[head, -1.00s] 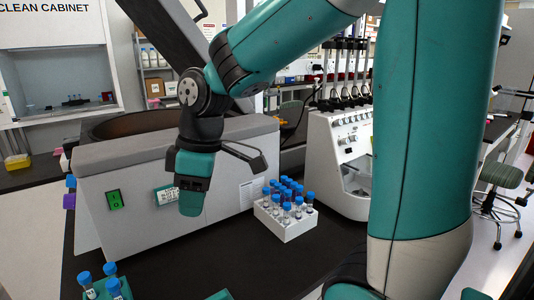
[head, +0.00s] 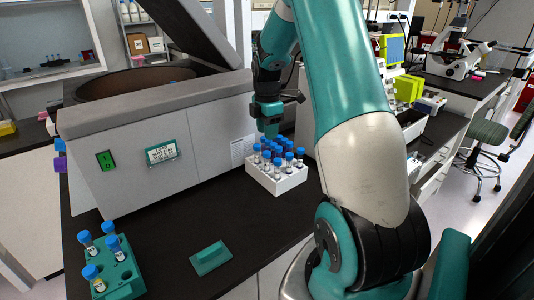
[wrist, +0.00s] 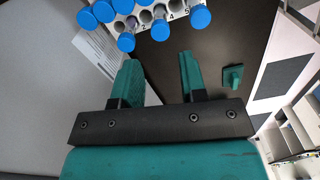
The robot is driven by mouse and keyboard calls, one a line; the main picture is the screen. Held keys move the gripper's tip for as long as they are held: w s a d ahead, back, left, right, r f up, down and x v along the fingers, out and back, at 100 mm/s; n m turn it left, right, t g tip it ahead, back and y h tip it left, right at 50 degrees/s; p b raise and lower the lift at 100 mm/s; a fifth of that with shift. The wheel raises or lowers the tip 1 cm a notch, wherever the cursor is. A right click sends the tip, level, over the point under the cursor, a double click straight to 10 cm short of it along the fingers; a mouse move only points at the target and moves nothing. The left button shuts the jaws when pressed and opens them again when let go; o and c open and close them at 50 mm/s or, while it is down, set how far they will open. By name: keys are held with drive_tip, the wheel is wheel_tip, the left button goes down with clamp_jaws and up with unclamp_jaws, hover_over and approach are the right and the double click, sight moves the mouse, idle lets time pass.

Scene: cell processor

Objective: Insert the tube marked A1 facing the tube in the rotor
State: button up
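A white rack (head: 280,186) full of blue-capped tubes (head: 275,150) stands on the black bench, right of the centrifuge. Its tubes and numbered rows also show at the top of the wrist view (wrist: 127,42); I cannot read which one is A1. My gripper (head: 270,132) is over the back of the rack. In the wrist view my gripper (wrist: 157,72) is open, with nothing between its fingers and the tube caps ahead of them. The centrifuge (head: 200,118) has its lid raised. A small blue spot (head: 173,82) shows in its bowl; the rotor itself is mostly hidden.
A green rack (head: 122,278) with several blue-capped tubes stands at the front left. A green block (head: 210,258) lies on the bench near it. The raised lid (head: 185,30) leans above the centrifuge.

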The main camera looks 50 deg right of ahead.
sight(267, 152)
wheel_tip(267, 152, down, 11)
drive_tip(key=shift+r+p, duration=0.1)
drive_tip(key=shift+p, duration=1)
clamp_jaws()
